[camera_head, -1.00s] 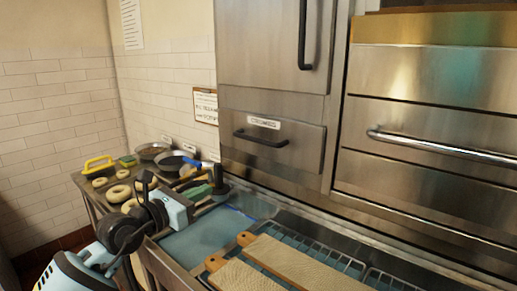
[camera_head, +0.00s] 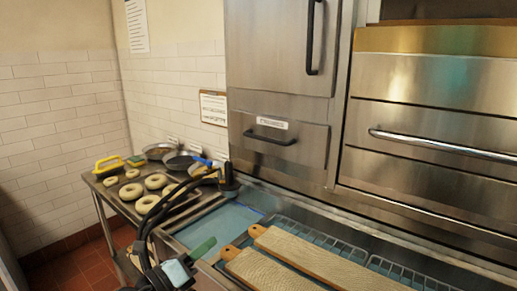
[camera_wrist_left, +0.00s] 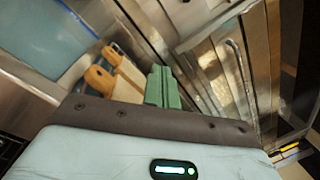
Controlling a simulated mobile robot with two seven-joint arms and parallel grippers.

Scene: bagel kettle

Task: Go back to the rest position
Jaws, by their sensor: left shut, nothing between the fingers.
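My right gripper is not in either view.
A side table (camera_head: 104,190) at left holds several bagels (camera_head: 157,181), pans (camera_head: 180,161) and a yellow-handled tool (camera_head: 108,163). The kettle's blue water (camera_head: 225,225) lies beside the boards. Steel ovens (camera_head: 430,125) stand behind. The red tiled floor (camera_head: 85,260) at left is clear.

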